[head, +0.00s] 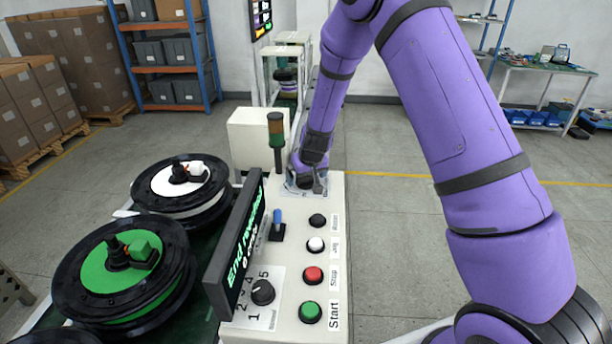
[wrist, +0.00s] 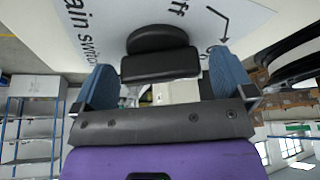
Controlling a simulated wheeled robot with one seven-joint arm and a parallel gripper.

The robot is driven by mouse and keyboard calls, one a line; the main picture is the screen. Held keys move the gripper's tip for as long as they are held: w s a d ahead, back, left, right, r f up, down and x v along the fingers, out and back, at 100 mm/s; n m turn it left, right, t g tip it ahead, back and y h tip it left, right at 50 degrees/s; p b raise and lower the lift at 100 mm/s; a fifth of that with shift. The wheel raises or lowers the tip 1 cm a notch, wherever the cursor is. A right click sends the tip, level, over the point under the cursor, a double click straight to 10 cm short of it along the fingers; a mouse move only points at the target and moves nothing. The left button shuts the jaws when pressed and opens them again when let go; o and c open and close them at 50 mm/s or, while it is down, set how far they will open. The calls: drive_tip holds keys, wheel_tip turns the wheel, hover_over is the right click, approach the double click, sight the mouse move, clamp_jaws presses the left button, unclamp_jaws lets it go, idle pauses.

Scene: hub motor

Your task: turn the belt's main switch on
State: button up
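The main switch is a black rotary knob (wrist: 160,66) with a round part and a bar handle, seen in the wrist view. It sits on a white label (wrist: 100,22) with partly visible words reading like "Main switch" and "Off", plus an arrow. My gripper (wrist: 160,85) has its two blue fingers on either side of the handle, with narrow gaps that make contact hard to judge. The fingers look open around the handle. In the head view my gripper (head: 307,181) is down at the far end of the control panel (head: 335,215) and hides the switch.
Nearer on the panel are black, white, red (head: 312,275) and green (head: 310,312) buttons, a blue-tipped lever (head: 278,224) and a numbered dial (head: 262,292). A display (head: 236,250) and a signal tower (head: 276,140) stand left of my arm. Black-rimmed hub motors (head: 122,268) lie at left.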

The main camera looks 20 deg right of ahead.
drive_tip(key=c, duration=0.8)
drive_tip(key=shift+c, duration=0.2)
drive_tip(key=shift+a+m, duration=0.1)
drive_tip(key=shift+m, duration=0.3)
drive_tip(key=shift+m+h, duration=0.5)
drive_tip(key=shift+m, duration=0.4)
drive_tip(key=shift+m+h, duration=0.6)
drive_tip(key=shift+m, duration=1)
drive_tip(key=shift+g, duration=0.3)
drive_tip(key=o, duration=0.9)
